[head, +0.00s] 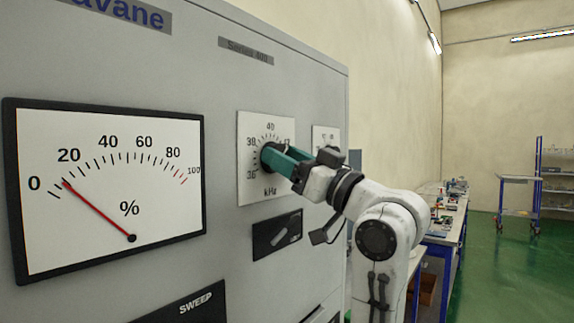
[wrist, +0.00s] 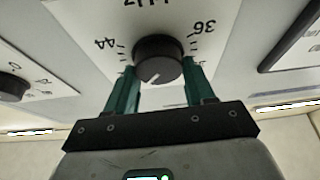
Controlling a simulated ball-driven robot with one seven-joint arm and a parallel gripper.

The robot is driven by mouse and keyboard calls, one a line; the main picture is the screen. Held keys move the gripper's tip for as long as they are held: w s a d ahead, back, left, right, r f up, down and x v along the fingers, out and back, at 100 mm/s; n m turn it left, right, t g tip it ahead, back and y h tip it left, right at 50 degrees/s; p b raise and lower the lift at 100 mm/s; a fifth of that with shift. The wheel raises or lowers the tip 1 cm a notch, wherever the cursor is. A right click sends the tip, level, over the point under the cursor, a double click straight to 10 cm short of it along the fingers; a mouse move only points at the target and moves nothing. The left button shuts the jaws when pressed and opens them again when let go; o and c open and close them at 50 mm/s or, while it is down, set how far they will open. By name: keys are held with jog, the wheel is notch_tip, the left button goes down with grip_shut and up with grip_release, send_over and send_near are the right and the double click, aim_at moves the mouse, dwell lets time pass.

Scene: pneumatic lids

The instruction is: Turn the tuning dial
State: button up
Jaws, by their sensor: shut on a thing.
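The tuning dial is a round black knob (wrist: 158,60) on a white scale plate (head: 247,183) marked in kHz on the grey cabinet front. My gripper (head: 268,156) reaches the knob from the right in the head view and hides part of it. In the wrist view, the two green fingers of my gripper (wrist: 158,80) stand on either side of the knob, shut on it. A pale pointer line shows on the knob's face. A large percent meter (head: 110,180) at left has a red needle resting a little below 20.
A black switch plate (head: 277,235) with a grey lever sits below the dial. A second smaller scale plate (head: 326,138) is right of it, partly hidden by my gripper. A long workbench (head: 445,215) and a blue trolley (head: 517,200) stand farther back on green floor.

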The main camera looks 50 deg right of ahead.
jog(key=shift+n+g+y+b, duration=1.05)
jog(key=shift+n+b, duration=0.35)
jog(key=shift+n, duration=2.65)
jog(key=shift+n+g+y+b, duration=0.9)
jog(key=shift+n+g+b, duration=0.45)
jog(key=shift+n, duration=2.75)
jog(key=shift+n+g+y+b, duration=1)
jog(key=shift+n+b, duration=0.5)
jog(key=shift+n, duration=2.55)
jog(key=o, duration=1)
jog(key=shift+o, duration=0.2)
jog(key=b+v, duration=0.1)
jog(key=v, duration=0.9)
jog(key=shift+s+r+b, duration=0.15)
jog(key=shift+s+b, duration=0.2)
jog(key=shift+s, duration=0.05)
jog(key=shift+d, duration=0.15)
